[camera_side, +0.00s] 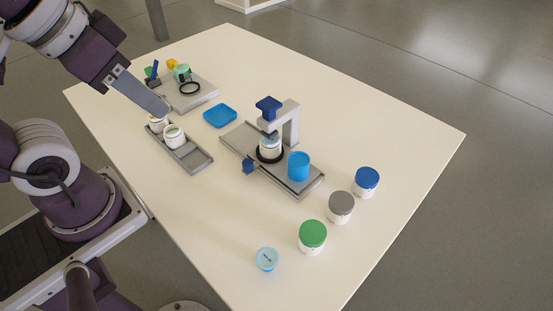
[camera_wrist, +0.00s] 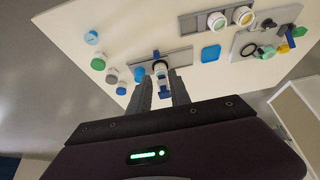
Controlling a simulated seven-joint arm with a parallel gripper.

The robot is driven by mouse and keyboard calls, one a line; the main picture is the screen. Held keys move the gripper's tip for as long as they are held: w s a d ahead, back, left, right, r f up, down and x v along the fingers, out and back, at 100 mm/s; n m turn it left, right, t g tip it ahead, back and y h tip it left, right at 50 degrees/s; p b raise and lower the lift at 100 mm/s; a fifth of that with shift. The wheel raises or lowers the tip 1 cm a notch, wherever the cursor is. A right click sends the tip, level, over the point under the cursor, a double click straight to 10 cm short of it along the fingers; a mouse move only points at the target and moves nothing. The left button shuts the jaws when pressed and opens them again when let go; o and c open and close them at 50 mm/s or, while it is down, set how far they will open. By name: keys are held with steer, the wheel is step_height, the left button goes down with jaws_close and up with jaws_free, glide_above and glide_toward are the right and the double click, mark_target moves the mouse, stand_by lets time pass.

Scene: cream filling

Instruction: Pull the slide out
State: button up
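A grey filling station (camera_side: 290,128) stands mid-table, with an arched arm and a blue block (camera_side: 269,104) on top. Its long grey base (camera_side: 308,186) carries a white jar (camera_side: 270,146) in a black ring under the arch and a blue cup (camera_side: 298,166). A small blue knob (camera_side: 248,166) sits at the base's near side; I cannot tell which part is the slide. My gripper (camera_side: 165,111) is high at the left, away from the station. The wrist view shows my gripper (camera_wrist: 160,76) with fingers apart and nothing between them; the station (camera_wrist: 161,58) lies beyond, partly hidden.
A grey tray (camera_side: 196,162) with two jars is left of the station, close to my gripper in the side picture. A blue dish (camera_side: 220,115) and a tool board (camera_side: 204,91) lie behind. Jars with blue (camera_side: 367,177), grey (camera_side: 340,202) and green (camera_side: 313,234) lids stand front right.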

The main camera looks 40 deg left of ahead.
steer(key=o, duration=0.4)
steer(key=w+f, duration=0.1)
steer(key=w, duration=0.1)
steer(key=w+f+g, duration=0.1)
steer(key=w, duration=0.1)
steer(key=w+f+g, duration=0.1)
steer(key=w, duration=0.1)
steer(key=shift+w+d+m, duration=0.2)
steer(key=shift+m, duration=0.1)
steer(key=shift+c, duration=0.2)
steer(key=m+g, duration=0.1)
steer(key=g, duration=0.2)
glide_above(247, 162)
step_height(247, 162, down, 14)
steer(key=shift+r, duration=0.15)
step_height(247, 162, down, 7)
steer(key=shift+f, duration=0.1)
jaws_close()
